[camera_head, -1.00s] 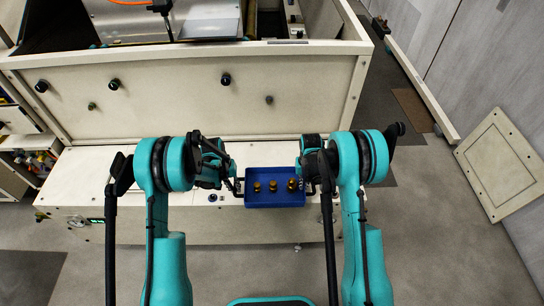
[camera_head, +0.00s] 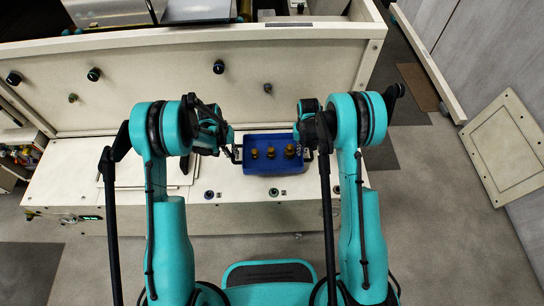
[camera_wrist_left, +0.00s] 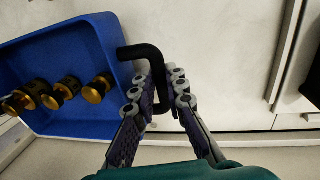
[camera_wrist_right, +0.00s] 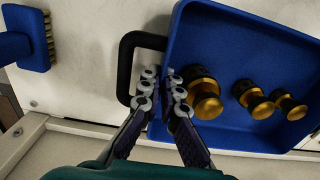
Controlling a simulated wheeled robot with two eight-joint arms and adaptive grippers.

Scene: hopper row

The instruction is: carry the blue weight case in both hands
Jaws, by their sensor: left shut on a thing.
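The blue weight case (camera_head: 250,187), an open tray with black side handles, is held over the pale bench, and three brass-coloured weights (camera_head: 271,152) stand in it. My left gripper (camera_head: 233,150) is shut on its left handle, whose black bar (camera_wrist_left: 148,52) runs down between the fingers (camera_wrist_left: 160,92). My right gripper (camera_head: 308,148) is at the case's right side. In the right wrist view its fingers (camera_wrist_right: 163,90) are close together beside the case wall (camera_wrist_right: 172,60). The grip bar of that handle (camera_wrist_right: 125,70) lies left of both fingers. What is between them is hidden.
A tall pale panel with black knobs (camera_head: 219,67) stands behind the case. Small round fittings (camera_head: 274,192) line the bench's front. A blue brush (camera_wrist_right: 22,48) lies on the bench in the right wrist view. Grey floor (camera_head: 430,220) is open at the right.

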